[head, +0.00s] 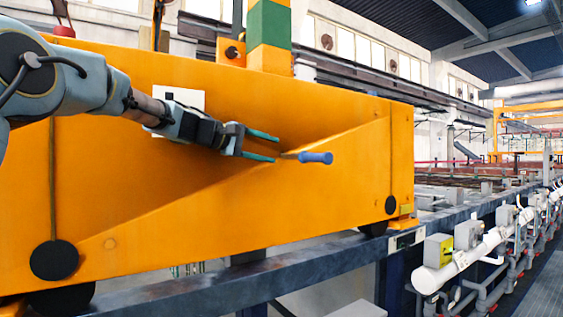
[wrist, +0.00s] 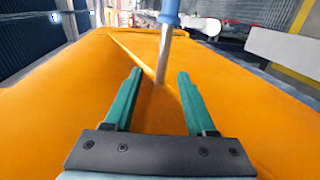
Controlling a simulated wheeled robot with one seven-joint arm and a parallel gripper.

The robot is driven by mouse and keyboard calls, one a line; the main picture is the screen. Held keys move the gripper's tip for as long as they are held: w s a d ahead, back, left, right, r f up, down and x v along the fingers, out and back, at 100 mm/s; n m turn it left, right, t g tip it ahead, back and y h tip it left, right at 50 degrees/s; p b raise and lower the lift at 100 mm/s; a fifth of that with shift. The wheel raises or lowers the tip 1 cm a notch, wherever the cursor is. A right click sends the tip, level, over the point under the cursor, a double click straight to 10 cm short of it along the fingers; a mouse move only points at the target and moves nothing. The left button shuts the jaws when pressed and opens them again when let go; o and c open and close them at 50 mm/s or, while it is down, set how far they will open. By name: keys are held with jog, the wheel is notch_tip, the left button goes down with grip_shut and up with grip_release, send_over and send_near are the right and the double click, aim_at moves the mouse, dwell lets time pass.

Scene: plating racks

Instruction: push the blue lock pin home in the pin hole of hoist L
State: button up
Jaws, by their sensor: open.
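The blue lock pin (head: 316,158) sticks out from the orange side of the hoist (head: 200,90), its blue handle outward. In the wrist view the pin's blue handle (wrist: 170,12) is at the top, and its bare metal shank (wrist: 163,60) runs down to the orange face. A length of shank shows between handle and face. The pin hole itself cannot be made out. My gripper (head: 277,147) is open and empty, just left of the pin. In the wrist view its green fingers (wrist: 160,72) are spread, with the shank beyond and between their tips.
A dark blue rail (head: 330,262) runs under the hoist's wheels. A green and yellow post (head: 268,38) rises above the hoist. The space right of the pin is clear.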

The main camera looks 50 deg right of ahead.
jog(key=shift+b+v, duration=0.6)
jog(key=shift+v, duration=1.7)
jog(key=shift+w, duration=0.1)
jog(key=shift+c, duration=0.3)
